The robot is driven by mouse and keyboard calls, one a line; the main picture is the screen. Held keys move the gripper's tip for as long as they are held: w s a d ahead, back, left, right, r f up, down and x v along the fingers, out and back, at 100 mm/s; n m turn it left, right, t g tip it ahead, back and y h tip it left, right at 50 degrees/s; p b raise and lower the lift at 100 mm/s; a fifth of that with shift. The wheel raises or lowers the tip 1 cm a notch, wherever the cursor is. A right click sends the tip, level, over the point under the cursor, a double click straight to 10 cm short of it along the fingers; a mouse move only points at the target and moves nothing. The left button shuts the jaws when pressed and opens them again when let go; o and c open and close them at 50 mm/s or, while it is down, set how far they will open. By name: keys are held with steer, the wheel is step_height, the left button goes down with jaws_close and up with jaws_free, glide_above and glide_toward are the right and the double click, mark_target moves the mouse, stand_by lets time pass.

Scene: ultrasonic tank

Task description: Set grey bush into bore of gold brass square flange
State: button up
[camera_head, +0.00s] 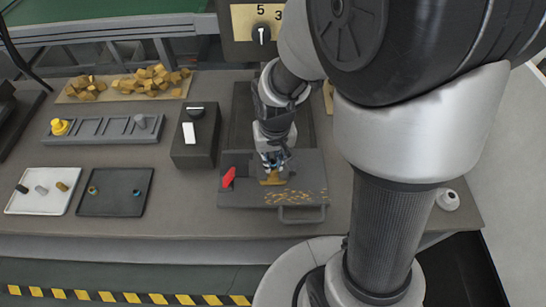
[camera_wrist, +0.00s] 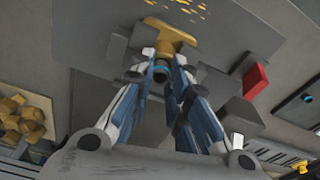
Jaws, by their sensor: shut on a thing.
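My gripper (camera_wrist: 160,76) is shut on a small dark grey cylinder with a blue band, which looks like the grey bush (camera_wrist: 160,68). A gold brass flange (camera_wrist: 172,36) with a neck sits right at the bush's far end in the wrist view. In the head view the gold flange (camera_head: 272,180) shows just below my gripper (camera_head: 273,161), over a grey plate. Grey blocks (camera_wrist: 120,52) stand close beside the flange. Whether the bush touches the neck or sits in its bore I cannot tell; the bore is hidden.
The grey plate (camera_head: 232,197) carries a red part (camera_head: 229,177) and scattered gold flakes. To the left are a dark box (camera_head: 192,153), a dark tray (camera_head: 110,207) and a white tray (camera_head: 50,208) with small cylinders, a slotted rack (camera_head: 88,138) and heaped gold pieces (camera_head: 150,80).

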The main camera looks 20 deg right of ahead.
steer(key=shift+f, duration=0.1)
steer(key=o, duration=0.8)
steer(key=shift+o, duration=0.2)
steer(key=o, duration=0.4)
steer(key=shift+o, duration=0.2)
steer(key=shift+r+p, duration=2.9)
steer(key=shift+r, duration=0.65)
